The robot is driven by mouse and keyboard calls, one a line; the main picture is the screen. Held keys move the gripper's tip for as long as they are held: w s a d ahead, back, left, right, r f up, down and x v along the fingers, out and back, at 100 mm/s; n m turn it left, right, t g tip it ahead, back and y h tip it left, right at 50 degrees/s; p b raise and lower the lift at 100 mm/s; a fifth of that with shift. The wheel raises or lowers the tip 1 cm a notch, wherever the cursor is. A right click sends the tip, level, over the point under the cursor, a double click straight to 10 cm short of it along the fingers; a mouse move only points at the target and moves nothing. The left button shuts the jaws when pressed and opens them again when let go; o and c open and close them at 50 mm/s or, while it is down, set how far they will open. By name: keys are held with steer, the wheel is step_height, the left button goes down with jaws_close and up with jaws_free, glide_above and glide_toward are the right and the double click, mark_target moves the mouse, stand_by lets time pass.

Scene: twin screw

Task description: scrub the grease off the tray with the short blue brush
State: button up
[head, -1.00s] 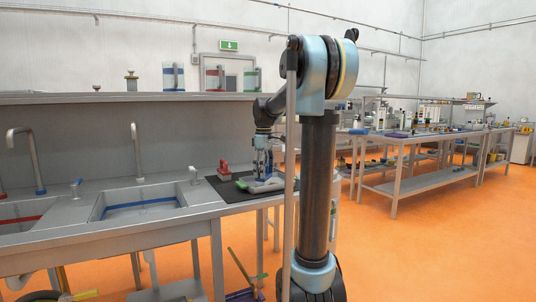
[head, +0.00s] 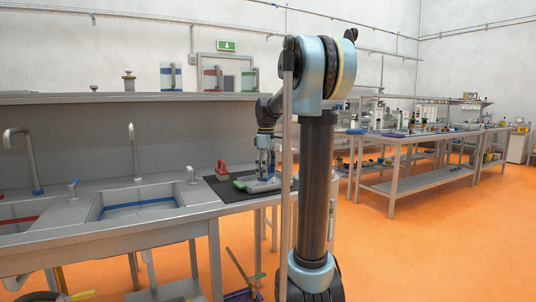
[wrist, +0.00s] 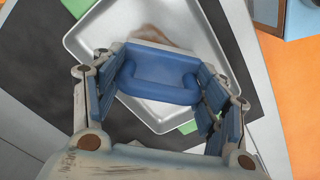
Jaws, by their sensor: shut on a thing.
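My gripper (wrist: 165,88) is shut on the short blue brush (wrist: 160,74), which sits between its two fingers in the wrist view. The brush is over the pale metal tray (wrist: 88,43), and its bristles are hidden, so I cannot tell whether it touches the tray. A brown grease smear (wrist: 160,36) shows on the tray just beyond the brush. In the head view my gripper (head: 265,168) is low over the tray (head: 262,187) at the right end of the sink bench; the brush is too small there to make out.
The tray lies on a dark mat (wrist: 38,70). Green pieces (wrist: 82,8) show at its edges. A red object (head: 222,171) stands at the mat's back left. Sink basins (head: 138,205) and taps lie left. Orange floor is open on the right.

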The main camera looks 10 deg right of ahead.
mark_target(269, 174)
steer(key=shift+s+a, duration=0.25)
steer(key=shift+a, duration=0.4)
steer(key=shift+s+a, duration=0.2)
steer(key=shift+a, duration=0.45)
steer(key=shift+f, duration=0.15)
steer(key=shift+w+d, duration=0.15)
steer(key=shift+d, duration=0.25)
steer(key=shift+w+d, duration=0.2)
steer(key=shift+d, duration=0.55)
steer(key=shift+w+d, duration=0.15)
steer(key=shift+d, duration=0.6)
steer(key=shift+w+d, duration=0.1)
steer(key=shift+d, duration=0.15)
steer(key=shift+a+r, duration=0.1)
steer(key=shift+r, duration=3.9)
steer(key=shift+c, duration=0.2)
